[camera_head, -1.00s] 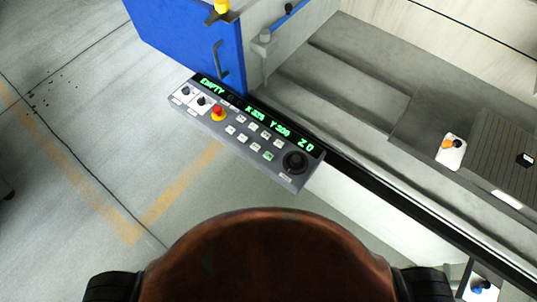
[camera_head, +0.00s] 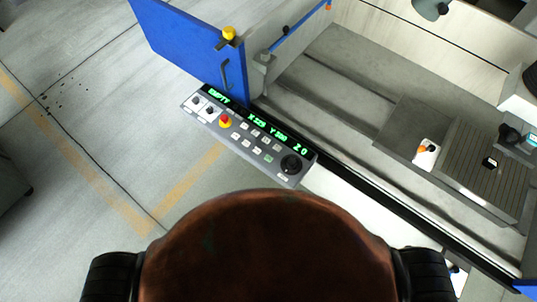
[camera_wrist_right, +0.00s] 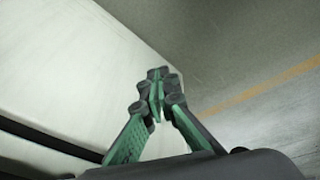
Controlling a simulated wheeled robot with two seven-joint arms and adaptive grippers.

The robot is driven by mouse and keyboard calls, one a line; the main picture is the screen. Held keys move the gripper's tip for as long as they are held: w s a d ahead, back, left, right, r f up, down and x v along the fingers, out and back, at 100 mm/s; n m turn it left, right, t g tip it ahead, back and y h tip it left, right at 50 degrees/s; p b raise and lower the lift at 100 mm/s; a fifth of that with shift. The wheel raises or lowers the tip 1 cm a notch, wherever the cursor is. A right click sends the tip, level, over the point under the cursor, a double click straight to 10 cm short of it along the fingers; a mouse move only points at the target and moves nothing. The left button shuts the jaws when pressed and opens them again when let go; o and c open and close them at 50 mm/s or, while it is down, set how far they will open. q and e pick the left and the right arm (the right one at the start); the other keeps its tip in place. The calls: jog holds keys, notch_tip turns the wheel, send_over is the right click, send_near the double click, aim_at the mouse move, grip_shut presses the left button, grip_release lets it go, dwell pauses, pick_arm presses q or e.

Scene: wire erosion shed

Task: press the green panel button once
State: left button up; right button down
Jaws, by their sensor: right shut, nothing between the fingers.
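The grey control panel (camera_head: 233,138) is in the middle of the head view, below the blue door. The green button (camera_head: 268,159) is small and sits in the lowest row of keys, left of the black knob (camera_head: 291,164). Nothing covers it. My right gripper (camera_wrist_right: 157,84) shows only in its wrist view. Its green-padded fingers are shut and empty, with a pale machine side to the left and grey floor to the right. The panel is not seen in that view. My left gripper is not in view.
A red and yellow emergency stop (camera_head: 225,121) sits on the panel's left part. The blue door (camera_head: 196,45) stands behind the panel. The machine's grey bed (camera_head: 340,95) spreads to the right. Open floor (camera_head: 100,110) lies to the left.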

jog(key=w+a+r+t+p, duration=0.1)
jog(key=w+a+r+p, duration=0.2)
jog(key=r, duration=0.7)
jog(key=w+a+r+p, duration=0.2)
jog(key=w+r+p, duration=0.2)
jog(key=r, duration=0.6)
jog(key=w+a+r+n+t+p, duration=0.1)
jog(key=w+a+r+p, duration=0.2)
jog(key=r, duration=0.7)
jog(key=shift+w+a+r+t+p, duration=0.2)
jog(key=shift+a+r+t+p, duration=0.05)
jog(key=shift+a+t+p, duration=0.05)
jog(key=w+a+r+n+t+p, duration=0.1)
jog(key=w+a+r+n, duration=0.1)
jog(key=a, duration=0.5)
jog(key=w+a+r+n+t+p, duration=0.1)
jog(key=w+a+r+n, duration=0.1)
jog(key=a, duration=0.5)
jog(key=shift+w+r+n+t+y, duration=0.35)
jog(key=shift+w+r, duration=0.4)
jog(key=shift+w, duration=0.25)
jog(key=shift+f, duration=0.1)
jog(key=b, duration=0.7)
send_over(268, 160)
notch_tip(268, 160, down, 7)
jog(key=shift+f, duration=0.15)
jog(key=shift+w+f+b, duration=0.1)
jog(key=shift+f+b, duration=0.55)
jog(key=shift+f, duration=0.05)
jog(key=shift+f, duration=0.4)
